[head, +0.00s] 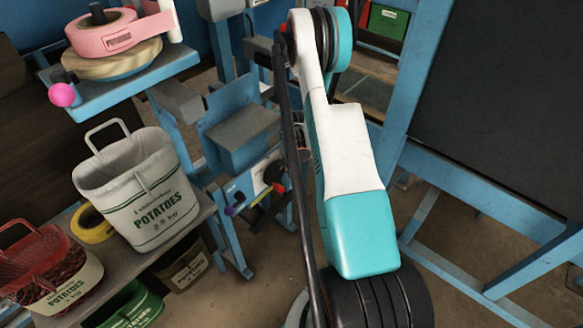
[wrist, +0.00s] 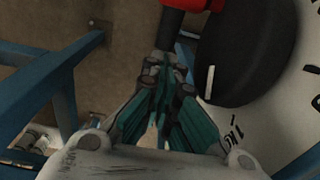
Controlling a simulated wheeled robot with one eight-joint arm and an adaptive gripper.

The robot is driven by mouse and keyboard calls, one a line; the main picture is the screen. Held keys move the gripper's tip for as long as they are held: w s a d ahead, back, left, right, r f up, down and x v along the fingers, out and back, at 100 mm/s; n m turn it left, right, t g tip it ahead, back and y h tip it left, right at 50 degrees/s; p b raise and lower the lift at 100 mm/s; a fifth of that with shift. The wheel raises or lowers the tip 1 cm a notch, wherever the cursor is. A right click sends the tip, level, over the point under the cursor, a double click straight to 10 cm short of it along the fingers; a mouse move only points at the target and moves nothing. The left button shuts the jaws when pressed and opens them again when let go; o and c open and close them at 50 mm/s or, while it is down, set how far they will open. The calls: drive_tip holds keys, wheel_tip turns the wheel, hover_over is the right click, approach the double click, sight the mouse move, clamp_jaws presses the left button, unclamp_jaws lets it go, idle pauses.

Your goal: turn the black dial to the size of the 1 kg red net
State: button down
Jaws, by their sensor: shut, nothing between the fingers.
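The black dial (wrist: 245,50) fills the upper right of the wrist view, with a white pointer line (wrist: 210,82) on its left side. It sits on a white round plate (wrist: 300,130) with black markings; a marking that looks like "1 kg" (wrist: 232,125) shows near the right finger. My gripper (wrist: 164,68) is shut and empty, its tips left of the dial and just below a red part (wrist: 190,5). I cannot tell whether they touch it. In the head view the red net sack (head: 50,265) labelled potatoes stands at lower left; my gripper is not clearly visible there.
A white 2.5 kg potato sack (head: 140,190) and a yellow roll (head: 92,225) stand on the shelf at left. A blue stand (head: 240,130) carries the dial panel. Pink tape (head: 115,38) lies on a blue table at upper left. A blue frame with a dark board (head: 500,100) is at right.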

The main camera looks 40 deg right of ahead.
sight(273, 173)
drive_tip(key=a+b, duration=0.1)
drive_tip(key=a, duration=0.1)
drive_tip(key=a+f+b, duration=0.1)
drive_tip(key=shift+s+a+f, duration=0.2)
drive_tip(key=shift+a, duration=0.2)
